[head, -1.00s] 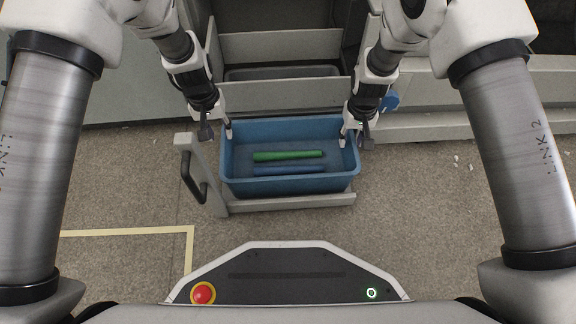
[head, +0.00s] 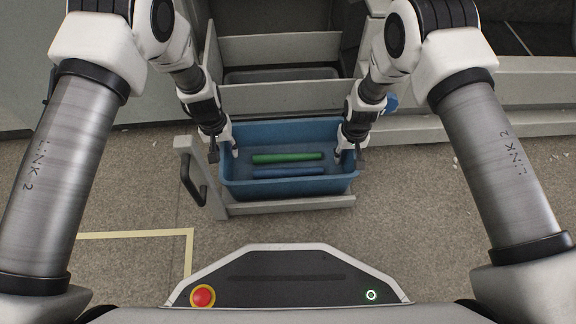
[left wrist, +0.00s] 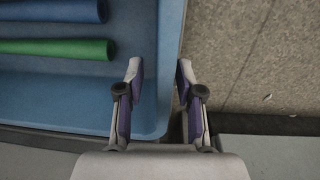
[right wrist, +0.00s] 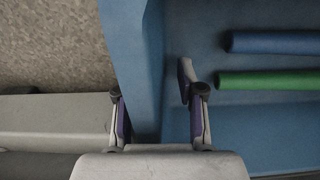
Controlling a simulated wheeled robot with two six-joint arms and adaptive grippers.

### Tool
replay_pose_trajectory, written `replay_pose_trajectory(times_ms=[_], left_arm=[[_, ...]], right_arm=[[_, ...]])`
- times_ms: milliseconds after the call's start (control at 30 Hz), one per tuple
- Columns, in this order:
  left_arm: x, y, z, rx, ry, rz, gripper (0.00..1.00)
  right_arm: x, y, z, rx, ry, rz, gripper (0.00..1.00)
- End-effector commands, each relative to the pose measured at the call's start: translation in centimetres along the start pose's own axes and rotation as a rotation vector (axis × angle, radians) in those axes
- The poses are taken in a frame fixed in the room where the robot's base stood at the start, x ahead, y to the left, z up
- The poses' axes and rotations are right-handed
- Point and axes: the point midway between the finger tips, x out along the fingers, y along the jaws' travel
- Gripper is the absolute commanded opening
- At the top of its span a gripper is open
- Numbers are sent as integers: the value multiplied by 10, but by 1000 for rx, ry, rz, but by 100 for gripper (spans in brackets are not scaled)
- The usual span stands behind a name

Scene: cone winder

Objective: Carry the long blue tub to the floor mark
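The long blue tub (head: 290,186) sits in a pulled-out grey drawer, with a green tube (head: 287,158) and a blue tube (head: 288,172) lying in it. My left gripper (head: 224,154) is open at the tub's left end, one finger inside and one outside the end wall (left wrist: 168,60). My right gripper (head: 349,157) is open at the right end, its fingers likewise on both sides of the wall (right wrist: 140,75). Gaps show between fingers and walls in both wrist views. The floor mark, a pale yellow line (head: 130,234), is on the floor at left.
The drawer front (head: 290,204) runs along the tub's near side, with a dark handle (head: 191,184) on its left post. The grey machine stands behind, and a low grey ledge (head: 440,131) extends right. The carpeted floor at left and right is mostly clear.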

Motion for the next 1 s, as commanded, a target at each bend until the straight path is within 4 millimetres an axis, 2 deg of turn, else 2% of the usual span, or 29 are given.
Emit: replay_pose_trajectory(times_ms=[67, 100, 167, 633, 1000], left_arm=[[0, 0, 0, 0, 0, 0, 33], [0, 0, 0, 0, 0, 0, 19], [0, 0, 0, 0, 0, 0, 0], [-6, 0, 0, 0, 0, 0, 0], [-51, 3, 0, 0, 0, 0, 0]], right_arm=[[0, 0, 0, 0, 0, 0, 35], [0, 0, 0, 0, 0, 0, 21], [0, 0, 0, 0, 0, 0, 0], [-6, 0, 0, 0, 0, 0, 0], [-50, 0, 0, 0, 0, 0, 0]])
